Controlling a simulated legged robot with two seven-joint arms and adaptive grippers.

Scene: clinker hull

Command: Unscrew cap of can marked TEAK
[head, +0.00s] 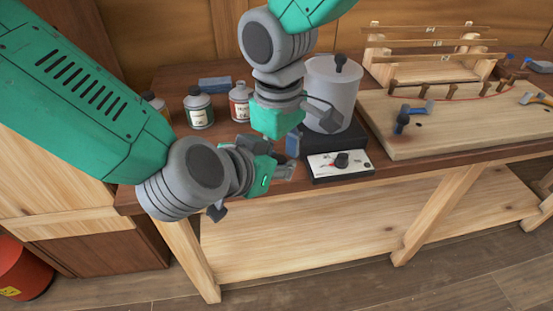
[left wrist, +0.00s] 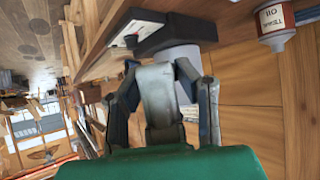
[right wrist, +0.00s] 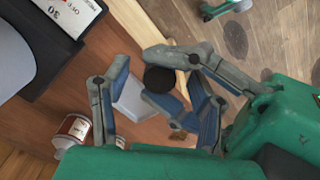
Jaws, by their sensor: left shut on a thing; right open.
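My left gripper (head: 287,171) is shut on a can at the table's front edge. In the right wrist view the can's dark round cap (right wrist: 160,79) shows between the left gripper's fingers, with a pale part (right wrist: 133,101) that looks like its body. The can's marking is hidden, so I cannot read TEAK on it. My right gripper (head: 287,140) comes down from above and is open; its fingers (right wrist: 155,105) stand apart on either side of the cap. In the head view the grippers hide most of the can.
Left on the table stand a green-labelled can (head: 199,112), a red-labelled can (head: 240,103) and a partly hidden can (head: 155,103). A pale pot (head: 334,90) stands on a dark hot plate (head: 318,166) close right of the grippers. A wooden board (head: 450,130) lies farther right.

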